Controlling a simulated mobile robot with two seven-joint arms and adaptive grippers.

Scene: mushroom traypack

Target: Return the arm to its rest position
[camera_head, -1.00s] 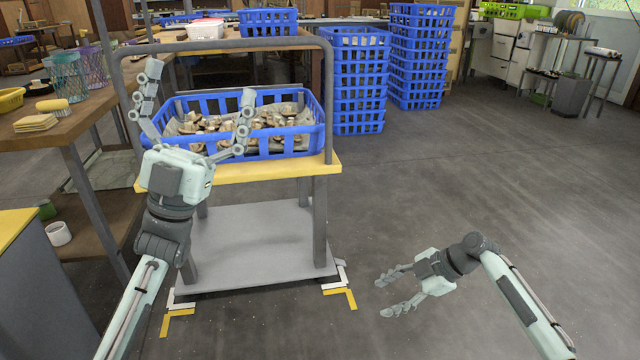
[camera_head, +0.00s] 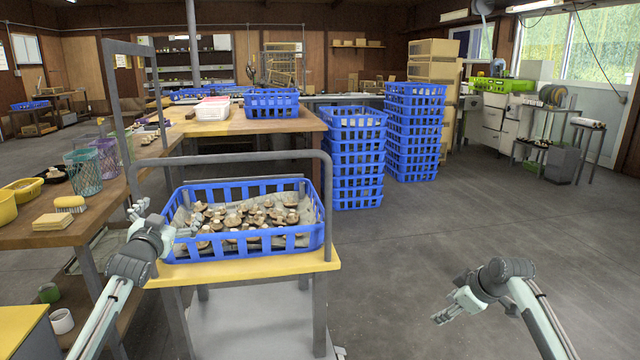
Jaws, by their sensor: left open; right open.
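My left gripper (camera_head: 160,222) is in the camera_head view at the left front corner of a blue basket (camera_head: 250,246). It is open and I see nothing between its fingers. One finger overlaps the basket's corner in the picture; I cannot tell whether they touch. My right gripper (camera_head: 447,312) is open and empty over the bare floor at the lower right, its fingers pointing left.
The blue basket holds many mushrooms and stands on a yellow-topped cart (camera_head: 240,268) with a grey frame (camera_head: 327,205). A wooden table (camera_head: 30,233) is at left. Stacked blue crates (camera_head: 357,160) stand behind. Open floor (camera_head: 520,240) lies at right.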

